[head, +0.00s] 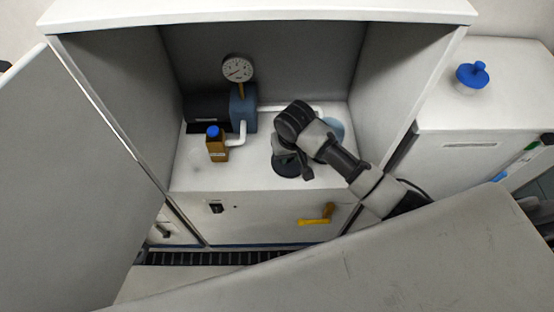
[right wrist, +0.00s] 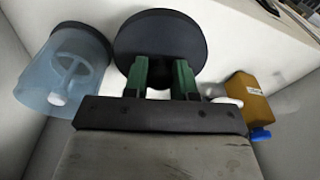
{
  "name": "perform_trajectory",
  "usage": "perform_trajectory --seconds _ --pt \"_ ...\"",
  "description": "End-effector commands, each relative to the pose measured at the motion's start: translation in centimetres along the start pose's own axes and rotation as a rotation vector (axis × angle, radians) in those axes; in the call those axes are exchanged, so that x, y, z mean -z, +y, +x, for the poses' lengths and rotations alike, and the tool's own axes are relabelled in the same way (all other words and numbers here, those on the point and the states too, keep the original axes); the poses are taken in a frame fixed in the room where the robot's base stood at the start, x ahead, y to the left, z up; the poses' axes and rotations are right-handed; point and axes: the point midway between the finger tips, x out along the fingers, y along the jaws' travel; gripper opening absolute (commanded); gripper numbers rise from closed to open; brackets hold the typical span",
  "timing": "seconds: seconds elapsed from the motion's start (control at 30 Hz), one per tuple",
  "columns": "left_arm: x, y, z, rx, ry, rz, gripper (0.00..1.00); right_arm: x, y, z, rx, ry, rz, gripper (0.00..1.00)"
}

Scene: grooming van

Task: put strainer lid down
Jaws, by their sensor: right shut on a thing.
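The strainer lid (right wrist: 160,38) is a dark round disc, seen in the right wrist view just beyond my fingers. In the head view its dark edge (head: 288,170) shows low over the white cabinet floor, partly hidden by my gripper. My right gripper (right wrist: 160,82) is shut on the lid, with its two green fingers on either side of the lid's grip. I cannot tell whether the lid touches the floor. A see-through blue strainer bowl (right wrist: 62,75) stands beside the lid, apart from it; in the head view it is mostly behind my arm (head: 334,129). My left gripper is not in view.
A brown bottle with a blue cap (head: 217,150) stands left of the lid. A pump with a gauge (head: 238,70) and white pipe is behind. Cabinet walls close both sides. A yellow handle (head: 318,215) is on the front below. Some floor between bottle and lid is clear.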

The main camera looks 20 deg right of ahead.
Motion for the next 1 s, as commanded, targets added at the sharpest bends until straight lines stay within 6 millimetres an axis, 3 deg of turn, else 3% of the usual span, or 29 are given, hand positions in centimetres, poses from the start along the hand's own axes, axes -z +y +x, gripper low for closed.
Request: perform_trajectory --seconds 0.1,0.3,0.63,1.0 --pt "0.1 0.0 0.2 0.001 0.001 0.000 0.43 1.6 -1.5 1.5 -0.001 0.000 0.000 0.03" --pt "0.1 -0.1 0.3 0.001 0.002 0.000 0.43 2.8 -2.7 2.8 0.000 0.001 -0.001 0.03" --pt "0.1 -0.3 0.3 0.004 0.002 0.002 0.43 2.4 -2.8 6.5 -0.002 -0.001 -0.001 0.03" --pt "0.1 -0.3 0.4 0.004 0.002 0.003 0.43 2.3 -2.8 7.0 0.000 0.001 0.000 0.03"
